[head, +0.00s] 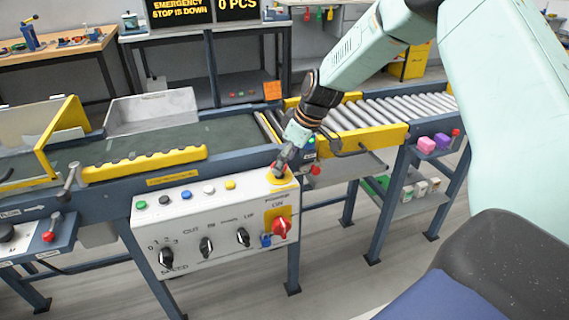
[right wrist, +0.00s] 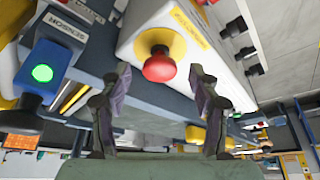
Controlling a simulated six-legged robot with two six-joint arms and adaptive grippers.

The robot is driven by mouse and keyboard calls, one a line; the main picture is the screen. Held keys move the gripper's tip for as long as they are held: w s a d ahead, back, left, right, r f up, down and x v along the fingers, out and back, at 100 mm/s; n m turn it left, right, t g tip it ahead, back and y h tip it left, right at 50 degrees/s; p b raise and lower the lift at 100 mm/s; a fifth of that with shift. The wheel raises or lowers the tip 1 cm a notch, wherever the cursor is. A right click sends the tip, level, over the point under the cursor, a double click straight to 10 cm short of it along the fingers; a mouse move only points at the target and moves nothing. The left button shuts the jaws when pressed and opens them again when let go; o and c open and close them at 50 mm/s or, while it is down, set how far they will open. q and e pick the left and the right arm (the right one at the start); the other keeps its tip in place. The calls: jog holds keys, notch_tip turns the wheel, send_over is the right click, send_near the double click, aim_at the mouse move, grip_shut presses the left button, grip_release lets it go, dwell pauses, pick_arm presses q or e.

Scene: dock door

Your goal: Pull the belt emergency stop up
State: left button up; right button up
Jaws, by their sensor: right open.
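The belt emergency stop is a red mushroom button (right wrist: 159,66) on a yellow round base (right wrist: 160,42), at the right end of the white control box (head: 205,215). In the head view its yellow base (head: 286,179) shows, and my right gripper (head: 279,167) covers part of the red button. In the right wrist view my right gripper (right wrist: 158,85) is open, with one finger on each side of the button's near edge. I cannot tell whether the fingers touch it. My left gripper is not in view.
The box carries small coloured buttons, black knobs and a red switch (head: 281,228). Behind it run a dark belt (head: 200,143) and a roller conveyor (head: 375,113). A sign (head: 180,10) reads "EMERGENCY STOP IS DOWN".

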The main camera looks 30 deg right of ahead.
jog(key=shift+w+a+f, duration=0.25)
jog(key=shift+w+f, duration=0.05)
jog(key=shift+w, duration=0.15)
jog(key=shift+s+d+r, duration=0.1)
jog(key=shift+s+d, duration=0.05)
jog(key=shift+s, duration=0.1)
jog(key=c, duration=0.3)
jog(key=shift+w, duration=0.15)
jog(key=c, duration=0.5)
grip_shut()
